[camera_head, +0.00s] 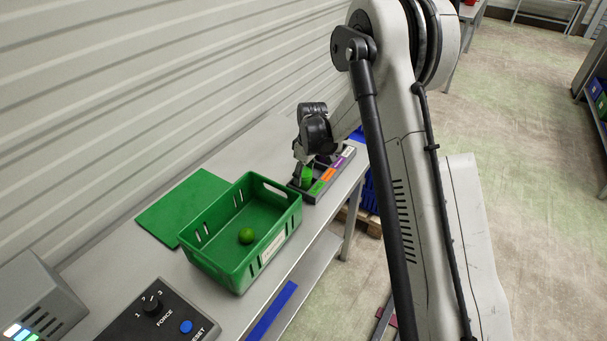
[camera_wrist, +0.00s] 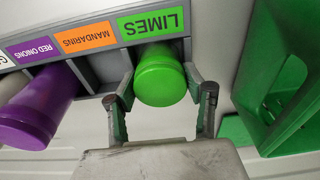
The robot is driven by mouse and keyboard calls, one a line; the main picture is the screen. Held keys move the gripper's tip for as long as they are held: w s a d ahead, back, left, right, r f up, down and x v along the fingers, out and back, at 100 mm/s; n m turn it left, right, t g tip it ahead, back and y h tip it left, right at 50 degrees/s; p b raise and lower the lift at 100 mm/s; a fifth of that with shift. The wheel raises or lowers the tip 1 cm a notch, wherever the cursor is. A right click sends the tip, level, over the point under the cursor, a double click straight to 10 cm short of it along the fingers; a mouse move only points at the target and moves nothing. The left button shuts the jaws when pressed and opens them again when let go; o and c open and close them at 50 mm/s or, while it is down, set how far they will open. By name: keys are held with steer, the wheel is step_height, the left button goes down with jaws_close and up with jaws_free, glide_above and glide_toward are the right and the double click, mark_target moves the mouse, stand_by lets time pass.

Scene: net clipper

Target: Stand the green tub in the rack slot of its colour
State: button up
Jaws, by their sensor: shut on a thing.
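The green tub (camera_wrist: 160,80) is between the two fingers of my gripper (camera_wrist: 160,92), which is shut on it. In the wrist view the tub's far end is at the slot beside the green LIMES label (camera_wrist: 153,22). I cannot tell whether its base rests on the slot floor. The rack (camera_head: 312,195) is dark grey and stands on the bench. In the head view the green tub (camera_head: 307,177) shows just below my gripper (camera_head: 304,161), at the rack's near end.
A purple tub (camera_wrist: 37,105) stands in the RED ONIONS slot; a pale tub is partly seen beyond it. The MANDARINS slot looks empty.

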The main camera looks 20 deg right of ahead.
steer(key=shift+f, duration=0.2)
steer(key=o, duration=1.1)
steer(key=shift+r, duration=0.15)
